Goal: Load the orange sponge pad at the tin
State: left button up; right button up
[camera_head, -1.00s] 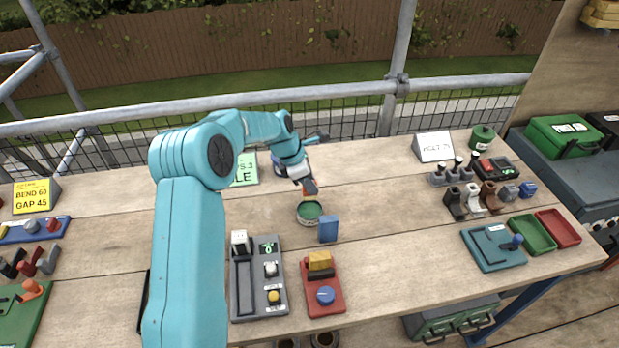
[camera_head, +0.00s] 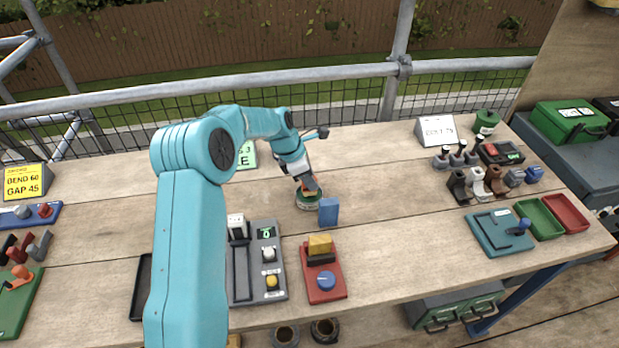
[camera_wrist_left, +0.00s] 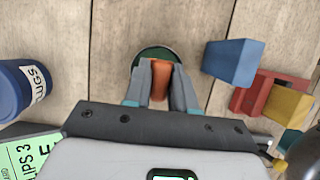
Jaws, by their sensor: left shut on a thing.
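My left gripper (camera_head: 310,188) is shut on the orange sponge pad (camera_wrist_left: 160,80), which sits between its two fingers in the left wrist view. The tin (camera_head: 308,204) is a small round green tin with a pale rim, standing on the bench. The pad and fingertips are right over the tin's opening, and the tin's green inside (camera_wrist_left: 155,53) shows beyond the fingers in the left wrist view. I cannot tell whether the pad touches the green surface. My right gripper is not in view.
A blue block (camera_head: 329,212) stands close to the tin's right. A red device (camera_head: 323,283) with a yellow block and a grey panel (camera_head: 258,262) are in front. A blue LUGS tub (camera_wrist_left: 22,88) is at left in the wrist view. Bench to the right of the blue block is clear.

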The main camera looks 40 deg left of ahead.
pick_arm(q)
jog(key=shift+f, duration=0.5)
dwell(0.6)
jog(key=shift+f, duration=0.1)
dwell(1.0)
jog(key=shift+r+p, duration=0.75)
jog(key=shift+r, duration=0.2)
notch_tip(320, 180, up, 5)
jog(key=p, duration=0.4)
jog(key=shift+r, duration=0.2)
jog(key=shift+f, duration=0.1)
